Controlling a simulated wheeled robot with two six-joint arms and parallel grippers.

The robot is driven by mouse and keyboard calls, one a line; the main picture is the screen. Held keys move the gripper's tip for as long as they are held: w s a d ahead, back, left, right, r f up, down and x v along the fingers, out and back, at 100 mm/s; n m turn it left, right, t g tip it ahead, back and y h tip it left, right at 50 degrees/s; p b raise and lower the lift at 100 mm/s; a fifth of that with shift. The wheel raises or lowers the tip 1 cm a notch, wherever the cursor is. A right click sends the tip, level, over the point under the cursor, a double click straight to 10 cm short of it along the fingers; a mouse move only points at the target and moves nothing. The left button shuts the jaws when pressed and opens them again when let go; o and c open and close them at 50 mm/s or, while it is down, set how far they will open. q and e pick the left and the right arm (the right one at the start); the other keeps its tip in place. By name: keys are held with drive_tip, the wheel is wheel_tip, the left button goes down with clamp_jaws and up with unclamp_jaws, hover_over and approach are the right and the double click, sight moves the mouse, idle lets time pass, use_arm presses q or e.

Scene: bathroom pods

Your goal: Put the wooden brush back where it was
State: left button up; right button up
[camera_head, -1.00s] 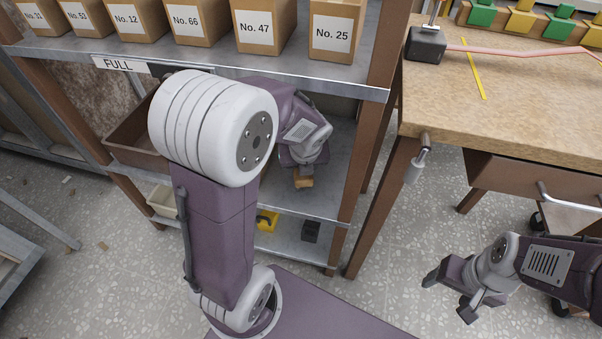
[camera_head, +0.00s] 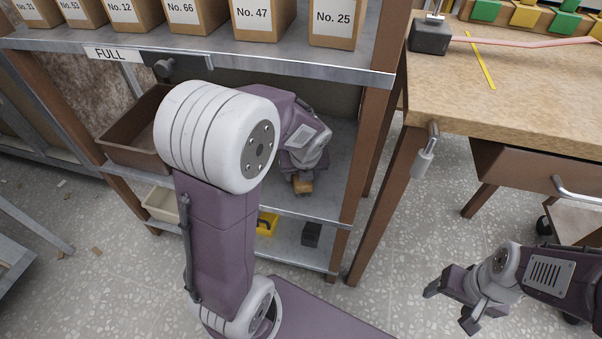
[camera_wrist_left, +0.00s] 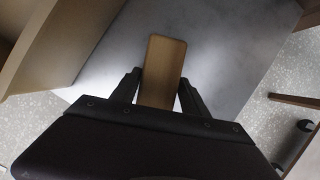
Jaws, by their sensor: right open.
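The wooden brush (camera_head: 302,187) shows as a small tan block at the end of my left arm, over the middle shelf of the rack. In the left wrist view the brush (camera_wrist_left: 163,70) lies lengthwise between the two dark fingers of my left gripper (camera_wrist_left: 160,82), which close on its sides. Its far end sticks out past the fingertips over the grey shelf surface (camera_wrist_left: 225,50). I cannot tell whether it touches the shelf. In the head view the arm hides much of that shelf. My right gripper (camera_head: 452,304) is open and empty above the floor at the lower right.
Numbered cardboard boxes (camera_head: 258,15) line the top shelf (camera_head: 340,62). A brown bin (camera_head: 125,152) stands left on the middle shelf. A pale bin (camera_head: 160,203), a yellow item (camera_head: 266,224) and a dark block (camera_head: 311,234) are lower down. A wooden workbench (camera_head: 540,95) stands right.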

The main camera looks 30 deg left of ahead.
use_arm(q)
drive_tip(key=shift+s+a, duration=0.1)
drive_tip(key=shift+s, duration=0.05)
drive_tip(key=p+v, duration=0.5)
drive_tip(key=v, duration=0.1)
drive_tip(key=shift+s+r, duration=0.1)
drive_tip(key=s+d, duration=0.1)
drive_tip(key=s, duration=0.1)
drive_tip(key=s+d+p, duration=0.1)
drive_tip(key=s+d, duration=0.3)
drive_tip(key=shift+s+f, duration=0.25)
drive_tip(key=shift+s+d+f+b, duration=0.15)
drive_tip(key=shift+s+d+b, duration=0.7)
drive_tip(key=shift+s, duration=0.4)
drive_tip(key=shift+d, duration=0.1)
